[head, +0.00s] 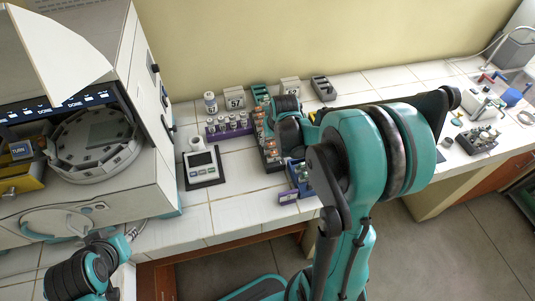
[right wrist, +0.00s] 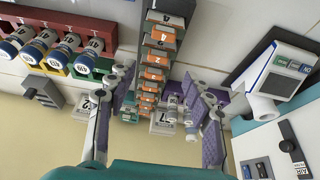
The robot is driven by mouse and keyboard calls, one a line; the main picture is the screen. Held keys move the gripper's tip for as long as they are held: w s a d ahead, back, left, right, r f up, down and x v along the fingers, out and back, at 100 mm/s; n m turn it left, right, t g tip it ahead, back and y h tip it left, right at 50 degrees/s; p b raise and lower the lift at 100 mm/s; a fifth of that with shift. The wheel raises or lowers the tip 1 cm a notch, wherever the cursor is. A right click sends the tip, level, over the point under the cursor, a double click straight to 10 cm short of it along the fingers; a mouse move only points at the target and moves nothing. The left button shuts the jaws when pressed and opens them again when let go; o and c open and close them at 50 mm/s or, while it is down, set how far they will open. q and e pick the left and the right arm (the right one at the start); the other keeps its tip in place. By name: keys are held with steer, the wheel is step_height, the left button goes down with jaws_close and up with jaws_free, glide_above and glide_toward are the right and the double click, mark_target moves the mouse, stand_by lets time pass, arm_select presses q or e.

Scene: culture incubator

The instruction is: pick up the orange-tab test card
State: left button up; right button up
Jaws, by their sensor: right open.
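Several test cards with numbered orange tabs (right wrist: 159,38) stand in a row in a long dark grey rack (right wrist: 181,50), which runs down the middle of the right wrist view. In the head view, the orange tabs (head: 271,155) show left of my right wrist. My right gripper (right wrist: 157,78) is open and empty, its purple-padded fingers on either side of the row. I cannot tell whether they touch any card. My right wrist hides its fingertips in the head view.
A colored rack of capped tubes (right wrist: 62,45) is on the left in the right wrist view. A device with a screen (head: 202,167) and a purple vial rack (head: 229,128) sit left of the cards. The incubator (head: 95,150) fills the left side. Bare counter shows in front.

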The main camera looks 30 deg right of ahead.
mark_target(271, 144)
steer(key=b+x, duration=0.1)
steer(key=x, duration=0.3)
steer(key=shift+d+f, duration=0.15)
steer(key=shift+d, duration=0.05)
steer(key=shift+w+f+b, duration=0.2)
steer(key=shift+f+b, duration=0.15)
steer(key=shift+f, duration=0.15)
steer(key=c, duration=1)
